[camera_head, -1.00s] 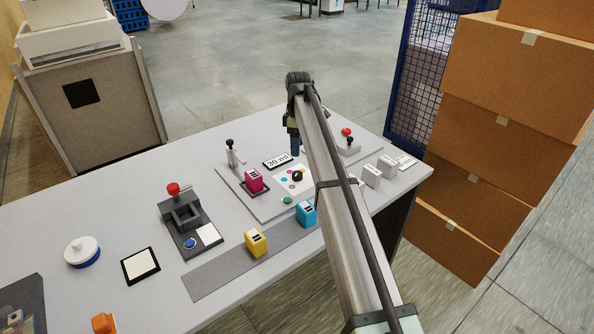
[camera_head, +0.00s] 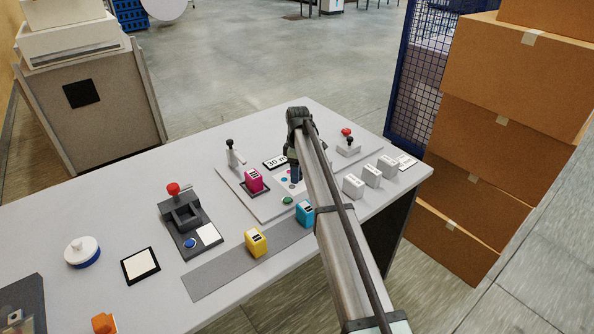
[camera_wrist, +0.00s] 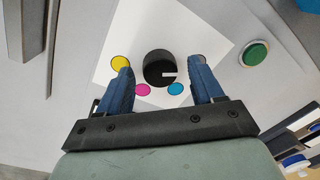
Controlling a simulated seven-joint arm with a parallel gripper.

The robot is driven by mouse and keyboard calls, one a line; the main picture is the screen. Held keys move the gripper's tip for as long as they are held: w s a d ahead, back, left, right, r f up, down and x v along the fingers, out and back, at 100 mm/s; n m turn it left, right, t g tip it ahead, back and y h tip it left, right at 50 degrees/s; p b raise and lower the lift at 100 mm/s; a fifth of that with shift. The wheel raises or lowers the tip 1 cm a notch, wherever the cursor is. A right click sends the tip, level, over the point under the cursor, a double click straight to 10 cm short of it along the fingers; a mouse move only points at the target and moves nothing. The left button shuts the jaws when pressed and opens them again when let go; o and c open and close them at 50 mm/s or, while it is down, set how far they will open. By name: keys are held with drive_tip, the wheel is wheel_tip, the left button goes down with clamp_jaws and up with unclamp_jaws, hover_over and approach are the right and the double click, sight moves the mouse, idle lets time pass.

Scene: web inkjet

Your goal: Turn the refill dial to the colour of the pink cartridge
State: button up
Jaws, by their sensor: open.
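The pink cartridge (camera_head: 253,181) stands upright in a dark holder on the grey refill station (camera_head: 240,192). The black refill dial (camera_wrist: 155,61) sits on a white panel (camera_wrist: 214,42) with yellow (camera_wrist: 119,62), pink (camera_wrist: 142,90), cyan (camera_wrist: 176,88) and grey (camera_wrist: 194,56) spots around it. Its short white mark points right in the wrist view, not at the pink spot. The grey spot is partly hidden by a finger. My gripper (camera_wrist: 161,70) is open, with one blue finger on each side of the dial; contact cannot be told. In the head view my gripper (camera_head: 295,174) hides the dial.
A green button (camera_wrist: 254,53) sits beside the panel. Yellow (camera_head: 256,243) and cyan (camera_head: 304,214) cartridges stand on a grey strip in front. A black-knobbed lever (camera_head: 233,154), a 30 ml sign (camera_head: 274,162) and several white blocks (camera_head: 353,186) stand around the station.

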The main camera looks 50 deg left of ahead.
drive_tip(key=shift+c, duration=0.4)
drive_tip(key=c, duration=1)
drive_tip(key=shift+o, duration=0.2)
drive_tip(key=m, duration=0.5)
drive_tip(key=shift+m, duration=0.3)
drive_tip(key=m, duration=0.6)
drive_tip(key=shift+w+d+y, duration=0.1)
drive_tip(key=shift+y, duration=0.3)
drive_tip(key=m, duration=0.6)
drive_tip(key=shift+m, duration=0.4)
drive_tip(key=m, duration=0.5)
drive_tip(key=shift+y, duration=0.3)
drive_tip(key=shift+m, duration=0.3)
